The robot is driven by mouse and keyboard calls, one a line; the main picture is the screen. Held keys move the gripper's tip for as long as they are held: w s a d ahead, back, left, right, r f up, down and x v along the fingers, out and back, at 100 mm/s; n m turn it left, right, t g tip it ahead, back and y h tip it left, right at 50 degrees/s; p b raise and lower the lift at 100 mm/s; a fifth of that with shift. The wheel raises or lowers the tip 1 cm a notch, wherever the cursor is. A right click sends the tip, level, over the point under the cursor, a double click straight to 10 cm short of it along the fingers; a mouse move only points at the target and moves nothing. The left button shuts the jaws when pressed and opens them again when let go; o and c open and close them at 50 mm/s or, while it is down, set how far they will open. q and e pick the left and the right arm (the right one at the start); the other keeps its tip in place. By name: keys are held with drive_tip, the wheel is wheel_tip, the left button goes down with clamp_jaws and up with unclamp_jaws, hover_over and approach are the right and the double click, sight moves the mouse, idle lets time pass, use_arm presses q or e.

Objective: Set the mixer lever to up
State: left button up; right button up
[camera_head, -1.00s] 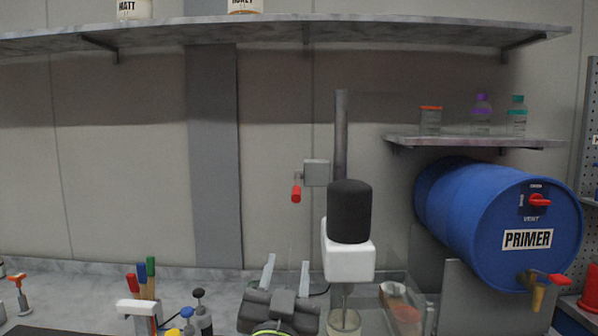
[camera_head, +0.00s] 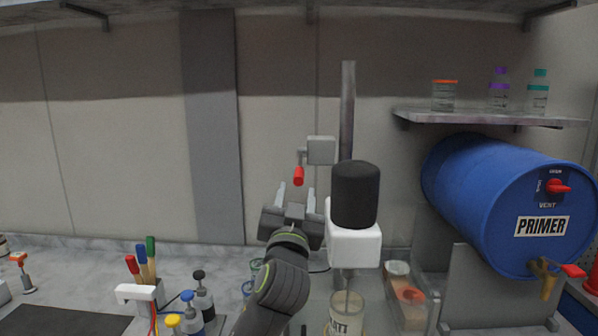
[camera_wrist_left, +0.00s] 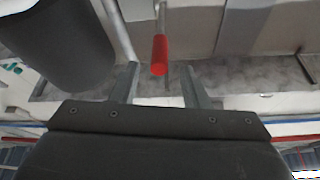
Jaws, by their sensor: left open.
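The mixer has a black motor (camera_head: 355,195) over a white housing (camera_head: 354,245), beside a grey upright post (camera_head: 348,110). A grey box (camera_head: 321,150) on the post carries the lever, whose red grip (camera_head: 299,176) hangs down at its left side. My left gripper (camera_head: 296,192) is open and empty, just below and around the line of the red grip. In the left wrist view the red grip (camera_wrist_left: 159,55) shows between and beyond the two open fingers (camera_wrist_left: 160,82); I cannot tell whether they touch it. My right gripper is not in view.
A blue PRIMER drum (camera_head: 500,205) lies on a stand at the right, under a small shelf (camera_head: 490,118) with bottles. A glass jar (camera_head: 346,314) sits below the mixer.

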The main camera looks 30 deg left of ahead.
sight(299, 170)
use_arm(q)
drive_tip(key=x, duration=0.7)
drive_tip(key=shift+w+f, duration=0.1)
drive_tip(key=shift+w, duration=0.15)
clamp_jaws()
